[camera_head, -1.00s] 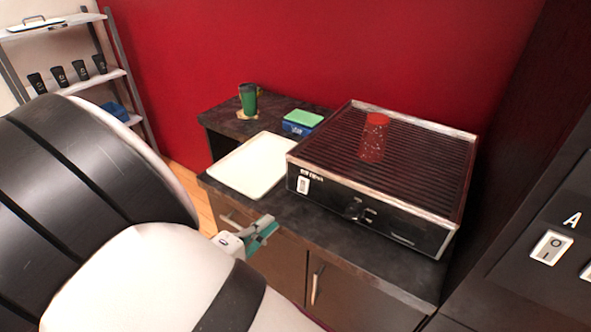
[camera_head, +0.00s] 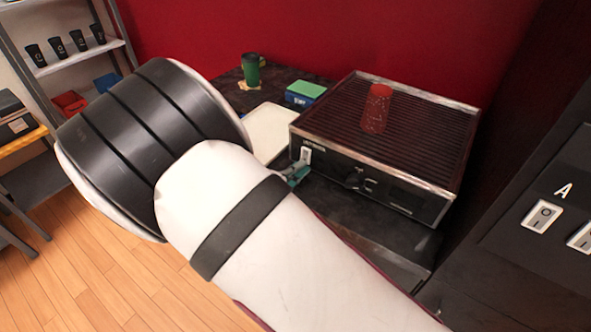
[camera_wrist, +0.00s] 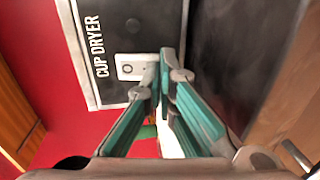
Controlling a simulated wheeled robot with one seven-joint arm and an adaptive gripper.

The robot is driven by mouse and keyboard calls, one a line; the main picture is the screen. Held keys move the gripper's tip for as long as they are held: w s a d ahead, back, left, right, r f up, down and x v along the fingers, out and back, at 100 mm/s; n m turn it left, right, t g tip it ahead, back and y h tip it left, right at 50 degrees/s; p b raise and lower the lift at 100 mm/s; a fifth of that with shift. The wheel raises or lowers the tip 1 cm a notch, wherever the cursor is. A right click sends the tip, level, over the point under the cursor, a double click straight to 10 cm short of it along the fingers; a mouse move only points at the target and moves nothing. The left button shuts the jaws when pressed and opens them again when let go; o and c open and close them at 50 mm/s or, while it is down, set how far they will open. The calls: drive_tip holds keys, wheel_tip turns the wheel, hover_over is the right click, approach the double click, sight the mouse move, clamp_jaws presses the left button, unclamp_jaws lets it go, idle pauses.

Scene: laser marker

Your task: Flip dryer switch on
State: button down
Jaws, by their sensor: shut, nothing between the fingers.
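The cup dryer (camera_head: 400,195) is a black box with a ribbed top on the counter; its front label reads "CUP DRYER" in the wrist view (camera_wrist: 92,60). Its white switch (camera_head: 306,155) is at the front's left end and also shows in the wrist view (camera_wrist: 126,68), with a circle mark visible. My gripper (camera_head: 298,172) is shut and empty at the dryer's front, by the switch. In the wrist view its green fingertips (camera_wrist: 164,62) overlap the switch's right end. I cannot tell whether they touch it. That end of the switch is partly hidden.
A red speckled cup (camera_head: 378,108) stands on the dryer. A white tray (camera_head: 268,128), a green cup (camera_head: 251,70) and a blue-green box (camera_head: 304,93) are to its left. A dark panel with switch A (camera_head: 541,216) is at the right. My arm hides part of the counter.

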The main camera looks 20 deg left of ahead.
drive_tip(key=shift+w+d+f+t+b, duration=0.15)
drive_tip(key=shift+w+f+t+b, duration=0.45)
drive_tip(key=shift+b, duration=0.65)
drive_tip(key=shift+t+h+b, duration=0.4)
drive_tip(key=shift+t+b, duration=0.1)
drive_tip(key=shift+b, duration=0.3)
drive_tip(key=shift+w+d+b, duration=0.1)
drive_tip(key=shift+d+b, duration=0.05)
drive_tip(key=shift+b, duration=0.15)
drive_tip(key=shift+d, duration=0.1)
